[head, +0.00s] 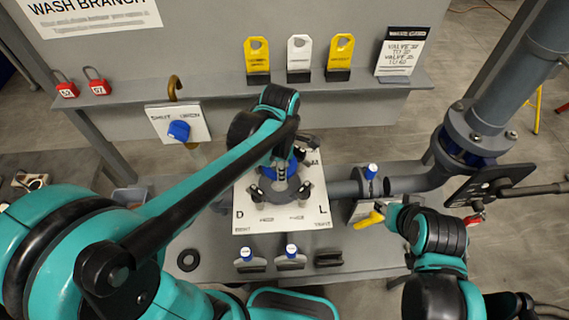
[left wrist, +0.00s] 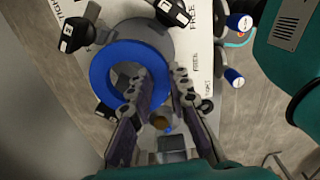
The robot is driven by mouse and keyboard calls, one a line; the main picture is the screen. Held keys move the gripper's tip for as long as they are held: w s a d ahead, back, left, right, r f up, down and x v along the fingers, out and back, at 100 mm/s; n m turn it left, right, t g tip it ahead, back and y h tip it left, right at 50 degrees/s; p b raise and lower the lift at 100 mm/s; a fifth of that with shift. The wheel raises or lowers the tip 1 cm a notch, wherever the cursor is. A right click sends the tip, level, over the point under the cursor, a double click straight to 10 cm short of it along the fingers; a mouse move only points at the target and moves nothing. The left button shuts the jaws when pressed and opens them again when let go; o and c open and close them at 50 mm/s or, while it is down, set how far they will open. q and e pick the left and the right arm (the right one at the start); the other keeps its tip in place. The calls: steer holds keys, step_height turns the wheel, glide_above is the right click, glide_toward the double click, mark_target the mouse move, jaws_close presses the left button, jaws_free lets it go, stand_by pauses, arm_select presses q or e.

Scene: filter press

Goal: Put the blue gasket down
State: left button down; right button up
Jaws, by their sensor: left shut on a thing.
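The blue gasket (left wrist: 98,75) is a flat ring. In the left wrist view its near-right side lies between the two fingers of my left gripper (left wrist: 163,88), which is shut on it. The ring is over a round grey flange (left wrist: 160,42) on a white labelled plate (left wrist: 205,45). I cannot tell whether the ring touches the flange. In the head view, my left gripper (head: 281,178) is over the middle of the plate (head: 300,218), and my arm hides most of the gasket. My right gripper (head: 388,218) is by a yellow handle (head: 368,220); its jaws are unclear.
Black numbered knobs (left wrist: 75,34) surround the flange. A grey pipe (head: 405,184) runs right from the plate. A black ring (head: 189,260) lies at the bench's front left. Blue-capped pieces (head: 291,256) stand along the front. Yellow and white tags (head: 299,55) stand on the back ledge.

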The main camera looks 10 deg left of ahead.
arm_select(q)
steer(key=shift+w+f, duration=0.4)
steer(key=b, duration=0.1)
glide_above(282, 193)
step_height(282, 193, down, 4)
steer(key=shift+s+f, duration=0.15)
steer(key=shift+f+b, duration=0.35)
steer(key=shift+f, duration=0.4)
steer(key=shift+f+b, duration=0.35)
steer(key=shift+f, duration=1.3)
arm_select(e)
steer(key=shift+w+f, duration=0.2)
steer(key=shift+f, duration=0.95)
arm_select(q)
steer(key=shift+f, duration=0.1)
arm_select(e)
steer(key=shift+f, duration=0.15)
arm_select(q)
steer(key=c, duration=1.4)
jaws_free()
